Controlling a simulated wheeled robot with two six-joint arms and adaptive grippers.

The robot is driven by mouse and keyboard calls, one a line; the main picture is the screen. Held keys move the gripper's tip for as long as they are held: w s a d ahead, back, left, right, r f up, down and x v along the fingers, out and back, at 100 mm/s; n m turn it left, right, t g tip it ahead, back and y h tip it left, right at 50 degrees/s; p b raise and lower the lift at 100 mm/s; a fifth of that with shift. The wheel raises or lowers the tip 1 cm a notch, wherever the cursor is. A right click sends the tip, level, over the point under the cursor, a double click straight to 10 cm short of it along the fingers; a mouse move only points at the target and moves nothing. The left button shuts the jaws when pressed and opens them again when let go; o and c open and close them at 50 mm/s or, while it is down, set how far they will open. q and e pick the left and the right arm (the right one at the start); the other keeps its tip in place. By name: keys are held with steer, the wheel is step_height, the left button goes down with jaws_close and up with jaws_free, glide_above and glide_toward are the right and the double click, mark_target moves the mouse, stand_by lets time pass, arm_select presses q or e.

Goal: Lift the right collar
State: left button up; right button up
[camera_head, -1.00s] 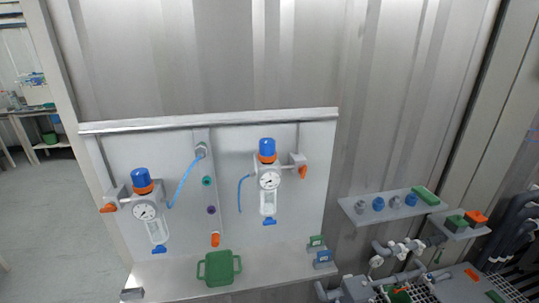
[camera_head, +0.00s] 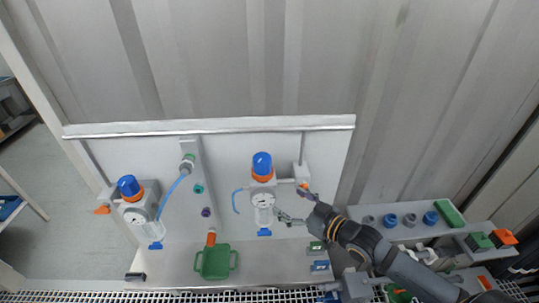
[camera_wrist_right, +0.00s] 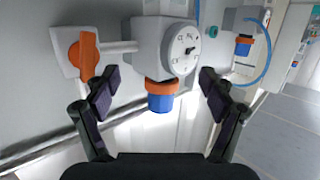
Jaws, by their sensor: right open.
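The right collar (camera_head: 262,178) is an orange ring under the blue knob (camera_head: 262,162) of the right regulator, on the upright panel. In the right wrist view, seen upside down, the collar (camera_wrist_right: 160,87) lies between the grey regulator body and the blue knob (camera_wrist_right: 160,104). My right gripper (camera_head: 286,217) is in front of the regulator, low by its clear bowl in the head view. In the wrist view its open fingers (camera_wrist_right: 160,76) stand on either side of the regulator body and collar, with nothing held. My left gripper is out of view.
An orange-handled valve (camera_wrist_right: 89,54) sits close beside my fingers. The left regulator (camera_head: 134,210) with its blue hose hangs on the same panel. A green tray (camera_head: 214,263) stands on the ledge below. A shelf with blue fittings (camera_head: 410,220) is at the right.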

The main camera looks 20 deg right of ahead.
steer(key=t+y, duration=0.1)
steer(key=y, duration=0.1)
glide_toward(270, 173)
steer(key=w+a+f, duration=0.1)
steer(key=shift+n+t, duration=0.3)
steer(key=shift+t, duration=0.1)
steer(key=b+x, duration=0.2)
steer(key=b, duration=0.1)
steer(key=b+x, duration=0.2)
steer(key=b, duration=0.1)
steer(key=b+x, duration=0.2)
steer(key=b, duration=0.1)
steer(key=shift+a+f, duration=0.15)
steer(key=shift+f, duration=0.15)
steer(key=w, duration=0.1)
steer(key=w+a+r+p, duration=0.1)
steer(key=w, duration=0.1)
steer(key=shift+w+a, duration=0.2)
steer(key=shift+a, duration=0.05)
steer(key=shift+w+a+f, duration=0.1)
steer(key=shift+w+a, duration=0.35)
steer(key=shift+w, duration=0.15)
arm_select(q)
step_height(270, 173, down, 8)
arm_select(e)
steer(key=shift+c, duration=0.2)
